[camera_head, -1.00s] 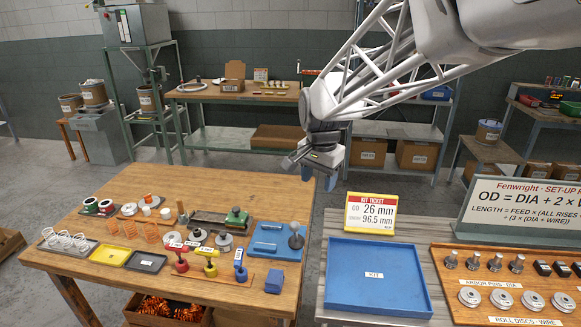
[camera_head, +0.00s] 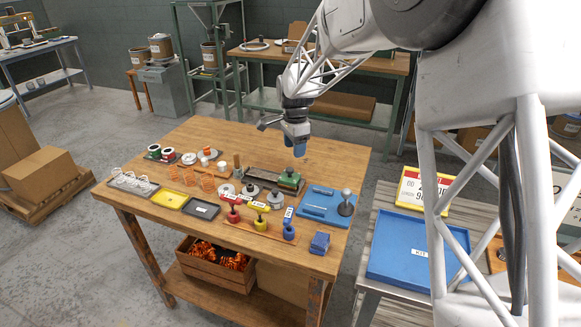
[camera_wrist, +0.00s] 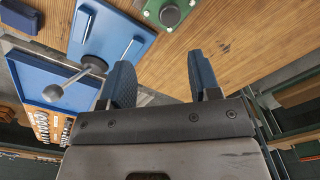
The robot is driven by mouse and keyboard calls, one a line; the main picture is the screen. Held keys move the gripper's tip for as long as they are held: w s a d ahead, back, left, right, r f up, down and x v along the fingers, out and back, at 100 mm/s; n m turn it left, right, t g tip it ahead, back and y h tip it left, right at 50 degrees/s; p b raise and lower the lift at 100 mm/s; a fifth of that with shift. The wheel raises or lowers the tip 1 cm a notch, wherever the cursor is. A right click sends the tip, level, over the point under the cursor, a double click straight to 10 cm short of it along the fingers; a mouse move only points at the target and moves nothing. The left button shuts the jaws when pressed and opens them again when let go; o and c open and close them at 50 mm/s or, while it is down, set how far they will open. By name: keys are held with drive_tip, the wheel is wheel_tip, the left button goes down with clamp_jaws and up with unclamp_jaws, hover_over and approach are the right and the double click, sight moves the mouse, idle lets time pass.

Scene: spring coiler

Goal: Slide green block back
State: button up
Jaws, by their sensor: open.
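The green block (camera_head: 290,180) sits at the right end of a dark rail-like fixture (camera_head: 258,176) toward the back right of the wooden workbench. It has a small knob on top. In the wrist view the green block (camera_wrist: 172,14) lies at the top edge, beyond my fingers and partly cut off. My gripper (camera_head: 298,152) hangs behind and above the block, apart from it. In the wrist view its two blue fingers (camera_wrist: 162,78) are spread with nothing between them.
A blue plate (camera_head: 325,205) with a ball-topped lever (camera_head: 346,203) lies right of the block. Red, yellow and blue handled tools (camera_head: 261,223) stand in front. A blue kit tray (camera_head: 400,246) is on the right-hand table. The bench's back right is bare wood.

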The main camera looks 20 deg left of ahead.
sight(290, 169)
drive_tip(key=shift+w+a+f, duration=0.1)
drive_tip(key=shift+a+f, duration=0.2)
drive_tip(key=shift+a, duration=0.2)
drive_tip(key=shift+w+a+f, duration=0.1)
drive_tip(key=shift+a+f, duration=0.15)
drive_tip(key=shift+a, duration=0.2)
drive_tip(key=shift+f, duration=0.15)
drive_tip(key=shift+f, duration=3.8)
